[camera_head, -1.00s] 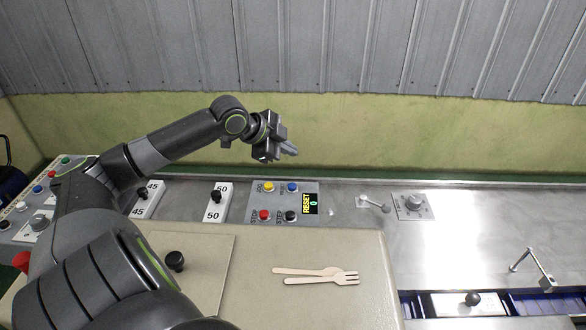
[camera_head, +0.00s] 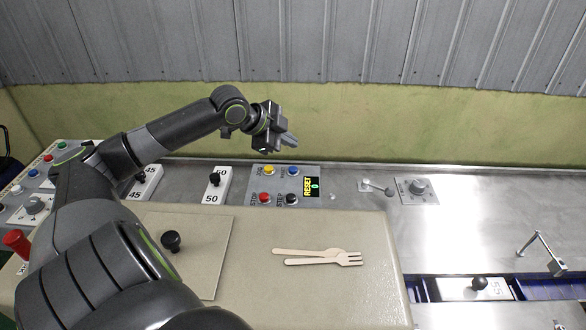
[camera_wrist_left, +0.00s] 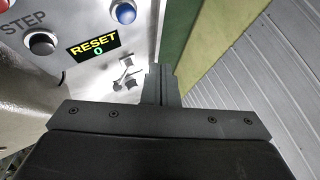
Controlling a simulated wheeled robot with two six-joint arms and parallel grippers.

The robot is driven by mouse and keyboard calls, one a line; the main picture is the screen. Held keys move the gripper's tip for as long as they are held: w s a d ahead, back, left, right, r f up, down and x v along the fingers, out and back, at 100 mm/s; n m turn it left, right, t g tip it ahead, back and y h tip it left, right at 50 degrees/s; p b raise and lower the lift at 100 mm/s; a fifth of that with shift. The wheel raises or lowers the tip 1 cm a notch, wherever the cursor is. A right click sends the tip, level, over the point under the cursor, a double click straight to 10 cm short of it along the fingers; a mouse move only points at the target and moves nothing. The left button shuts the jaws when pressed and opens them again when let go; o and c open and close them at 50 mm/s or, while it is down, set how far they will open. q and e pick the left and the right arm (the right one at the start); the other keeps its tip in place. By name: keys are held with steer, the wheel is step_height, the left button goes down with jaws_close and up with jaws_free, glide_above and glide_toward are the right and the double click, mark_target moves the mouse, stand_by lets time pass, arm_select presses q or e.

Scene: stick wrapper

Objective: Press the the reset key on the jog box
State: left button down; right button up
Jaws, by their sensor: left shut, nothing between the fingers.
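The jog box (camera_head: 280,185) is a grey panel with a yellow, a blue, a red and a black key and a small display. The blue key (camera_head: 294,171) is at its upper right, its label too small to read; it shows cut off at the top of the left wrist view (camera_wrist_left: 123,12). The display (camera_wrist_left: 95,45) reads RESET and 0. My left gripper (camera_head: 291,140) is shut and empty, above and behind the blue key, apart from it. In the left wrist view its fingers (camera_wrist_left: 160,80) are right of the panel. My right gripper is out of view.
The black key (camera_head: 292,199) and red key (camera_head: 265,197) are on the panel's near side. A small lever (camera_head: 377,187) and a knob (camera_head: 418,187) are right of it. Wooden forks (camera_head: 318,257) lie on the beige cover in front. A green wall stands behind.

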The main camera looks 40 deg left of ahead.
arm_select(q)
steer(key=b, duration=0.3)
glide_above(289, 170)
step_height(289, 170, down, 4)
steer(key=shift+f, duration=0.7)
stand_by(1.0)
steer(key=shift+f, duration=0.15)
steer(key=shift+f, duration=0.3)
